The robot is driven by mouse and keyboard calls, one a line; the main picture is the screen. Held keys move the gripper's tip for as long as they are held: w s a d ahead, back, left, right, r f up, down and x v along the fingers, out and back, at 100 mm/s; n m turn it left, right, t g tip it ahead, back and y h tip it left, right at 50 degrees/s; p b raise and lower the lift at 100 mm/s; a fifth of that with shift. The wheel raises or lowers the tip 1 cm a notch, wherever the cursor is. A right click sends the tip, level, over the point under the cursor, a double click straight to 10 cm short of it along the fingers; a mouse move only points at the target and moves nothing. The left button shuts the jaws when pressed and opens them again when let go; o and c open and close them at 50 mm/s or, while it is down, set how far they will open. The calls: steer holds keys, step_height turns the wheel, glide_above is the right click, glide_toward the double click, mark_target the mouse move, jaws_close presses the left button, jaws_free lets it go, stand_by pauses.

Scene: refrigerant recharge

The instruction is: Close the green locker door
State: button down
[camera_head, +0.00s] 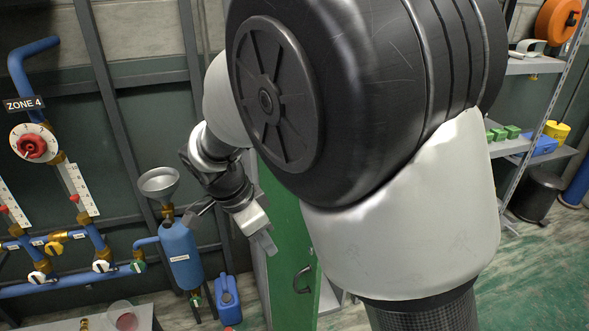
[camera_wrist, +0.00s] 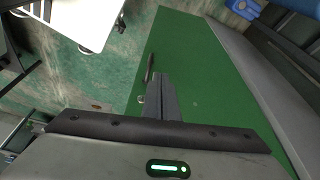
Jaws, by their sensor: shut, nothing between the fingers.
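The green locker door (camera_head: 287,268) stands upright behind my arm in the head view. Its dark handle (camera_head: 302,280) is low on its right part. My arm hides most of the locker, so I cannot tell how far the door is open. My gripper (camera_head: 264,243) is shut and empty, left of the handle and near the door's left edge. In the wrist view the green door (camera_wrist: 200,75) fills the middle. The shut fingers (camera_wrist: 161,82) are in front of it, beside the handle (camera_wrist: 149,68). I cannot tell whether they touch the door.
A blue tank (camera_head: 181,255) with a funnel (camera_head: 159,182) and blue pipes stand left of the door. A blue jerrycan (camera_head: 228,300) is on the floor beside it. A metal shelf (camera_head: 515,145) and a dark bin (camera_head: 536,195) are at the right. Green floor is clear there.

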steer(key=w+d+f, duration=0.2)
steer(key=d+f, duration=0.1)
steer(key=f, duration=0.2)
steer(key=w+d+f+m, duration=0.1)
steer(key=d+f, duration=0.2)
steer(key=f, duration=0.3)
steer(key=shift+w+h, duration=0.3)
steer(key=shift+w, duration=0.05)
steer(key=shift+f, duration=0.1)
